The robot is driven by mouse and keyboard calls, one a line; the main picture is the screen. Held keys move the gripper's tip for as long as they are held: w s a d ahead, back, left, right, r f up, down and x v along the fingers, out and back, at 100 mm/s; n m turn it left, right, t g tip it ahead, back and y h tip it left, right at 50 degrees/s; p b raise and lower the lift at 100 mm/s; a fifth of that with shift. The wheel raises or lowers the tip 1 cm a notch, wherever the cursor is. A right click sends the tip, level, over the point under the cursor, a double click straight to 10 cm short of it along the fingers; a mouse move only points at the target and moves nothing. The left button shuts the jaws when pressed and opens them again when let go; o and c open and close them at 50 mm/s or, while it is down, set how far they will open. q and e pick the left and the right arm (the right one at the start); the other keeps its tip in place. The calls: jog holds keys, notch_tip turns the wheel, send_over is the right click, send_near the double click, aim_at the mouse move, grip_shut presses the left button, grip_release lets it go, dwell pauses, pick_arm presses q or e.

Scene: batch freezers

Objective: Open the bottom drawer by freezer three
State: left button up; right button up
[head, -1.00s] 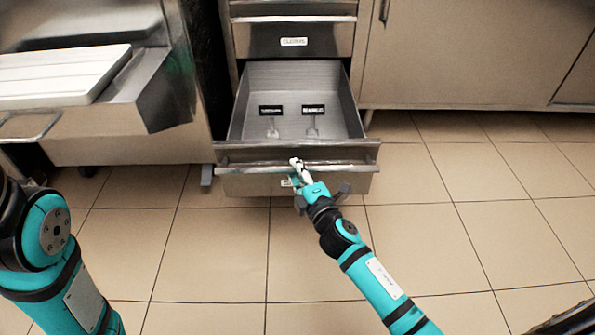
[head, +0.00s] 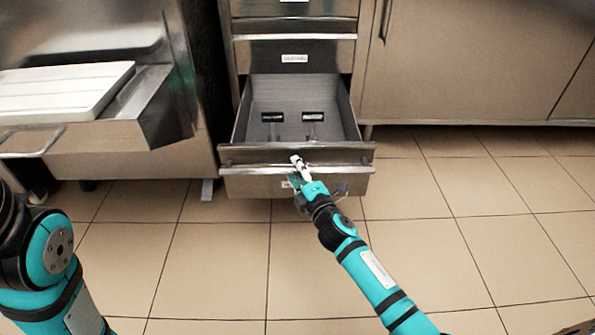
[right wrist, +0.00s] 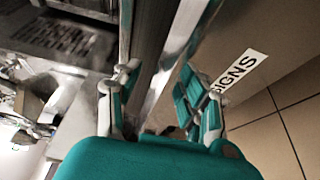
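The bottom drawer (head: 240,186) is pulled out of its steel cabinet and shows its grey interior. It has a bar handle (head: 235,169) across its front, with a label reading "SIGNS" (right wrist: 238,72) in the right wrist view. My right gripper (head: 297,164) is at the middle of this handle. In the right wrist view its fingers (right wrist: 155,90) stand apart on either side of the bar; firm contact cannot be made out. Two small black signs (head: 272,117) (head: 313,117) stand inside the drawer. My left arm shows at the left edge, its gripper out of frame.
A closed drawer (head: 294,58) is above the open one. A steel unit with a white lid (head: 65,90) stands at the left, and closed cupboard doors (head: 465,65) at the right. The tiled floor (head: 400,235) in front is clear.

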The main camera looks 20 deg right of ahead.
jog(key=s+d, duration=0.1)
jog(key=s, duration=1.1)
jog(key=shift+d, duration=0.15)
jog(key=shift+r, duration=0.1)
